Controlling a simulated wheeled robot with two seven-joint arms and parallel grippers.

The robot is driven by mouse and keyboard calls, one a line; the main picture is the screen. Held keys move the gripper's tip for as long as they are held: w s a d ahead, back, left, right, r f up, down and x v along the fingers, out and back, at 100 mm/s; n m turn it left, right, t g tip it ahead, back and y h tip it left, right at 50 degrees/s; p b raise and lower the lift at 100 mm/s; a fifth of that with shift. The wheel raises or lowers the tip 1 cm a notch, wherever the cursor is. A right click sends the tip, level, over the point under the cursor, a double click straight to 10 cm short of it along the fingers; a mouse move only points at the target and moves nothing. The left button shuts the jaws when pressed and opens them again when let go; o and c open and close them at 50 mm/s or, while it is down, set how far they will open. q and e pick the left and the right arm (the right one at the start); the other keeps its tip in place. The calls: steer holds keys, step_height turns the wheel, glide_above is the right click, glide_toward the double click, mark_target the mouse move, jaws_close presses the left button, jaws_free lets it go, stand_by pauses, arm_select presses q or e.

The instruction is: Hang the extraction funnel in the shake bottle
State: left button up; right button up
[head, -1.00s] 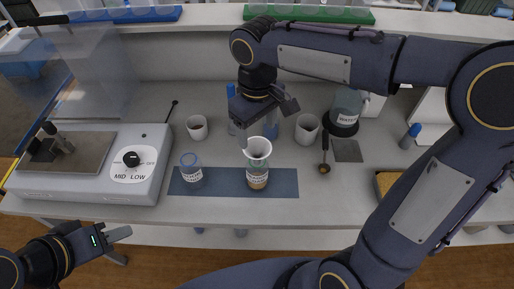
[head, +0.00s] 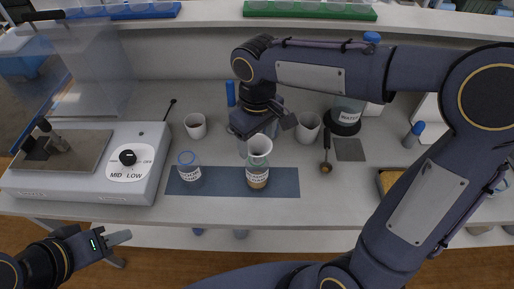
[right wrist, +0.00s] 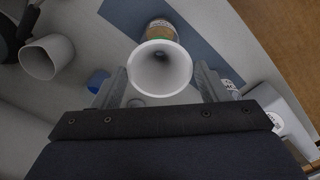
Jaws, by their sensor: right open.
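The white extraction funnel (head: 258,145) stands mouth up over the shake bottle (head: 257,178), in line with its neck. I cannot tell how deep the stem sits. The labelled bottle stands on the blue mat (head: 285,184), with brownish contents low inside. In the right wrist view the funnel (right wrist: 160,68) shows its round mouth, with part of the bottle (right wrist: 159,27) behind it. My right gripper (right wrist: 162,85) is open, one finger at each side of the funnel, with no clear contact. My left gripper (head: 122,238) is low at the left, away from the bottle; its jaw opening is unclear.
A blue-rimmed jar (head: 189,167) stands left on the mat. White cups (head: 195,126) (head: 308,127) stand behind on both sides. A shaker machine (head: 95,165) fills the left.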

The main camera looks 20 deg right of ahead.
mark_target(257, 155)
steer(key=shift+c, duration=1.4)
steer(key=shift+r, duration=0.1)
steer(key=shift+r+p, duration=0.5)
steer(key=shift+p, duration=0.1)
steer(key=shift+r, duration=0.15)
step_height(257, 155, up, 7)
steer(key=p, duration=0.6)
steer(key=shift+a, duration=0.1)
